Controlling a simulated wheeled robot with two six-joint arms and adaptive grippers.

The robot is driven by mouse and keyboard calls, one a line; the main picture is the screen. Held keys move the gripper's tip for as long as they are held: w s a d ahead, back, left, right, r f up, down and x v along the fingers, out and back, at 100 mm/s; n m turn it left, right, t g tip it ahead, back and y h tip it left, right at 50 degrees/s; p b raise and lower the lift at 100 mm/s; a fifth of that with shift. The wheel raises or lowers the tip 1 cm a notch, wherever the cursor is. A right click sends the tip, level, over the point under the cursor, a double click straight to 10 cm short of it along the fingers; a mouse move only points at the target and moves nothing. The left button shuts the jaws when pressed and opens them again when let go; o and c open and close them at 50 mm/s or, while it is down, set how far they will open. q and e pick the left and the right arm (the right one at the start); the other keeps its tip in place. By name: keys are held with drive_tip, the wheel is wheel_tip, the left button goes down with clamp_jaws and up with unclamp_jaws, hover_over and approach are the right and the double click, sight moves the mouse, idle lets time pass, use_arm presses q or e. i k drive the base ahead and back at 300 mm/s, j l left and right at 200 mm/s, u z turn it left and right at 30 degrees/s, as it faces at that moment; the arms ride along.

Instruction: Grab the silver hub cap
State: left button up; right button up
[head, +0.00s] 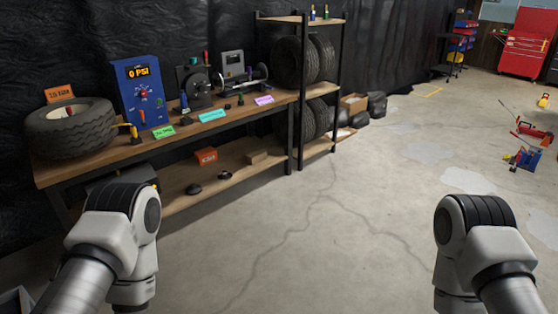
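I cannot make out a silver hub cap for certain. Small round dark pieces (194,190) lie on the workbench's lower shelf, and one piece beside them (225,175) has a paler top, too small to identify. Only links of my two arms show, at the lower left and lower right. Both grippers are out of the picture, so what they hold is hidden.
A workbench (110,159) along the left wall bears a tire (70,128), a blue 0 PSI box (142,92) and machines. A rack (338,90) holds more tires. Red tools (534,133) lie at the far right. The middle concrete floor (340,220) is clear.

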sight(225, 176)
drive_tip(key=i, duration=1.6)
drive_tip(key=i+l, duration=0.15)
drive_tip(key=i, duration=1.45)
drive_tip(key=i+u, duration=0.15)
drive_tip(key=i, duration=0.3)
drive_tip(key=i+l+u, duration=0.2)
drive_tip(key=i, duration=0.2)
drive_tip(key=i+l+u, duration=0.15)
drive_tip(key=i, duration=0.3)
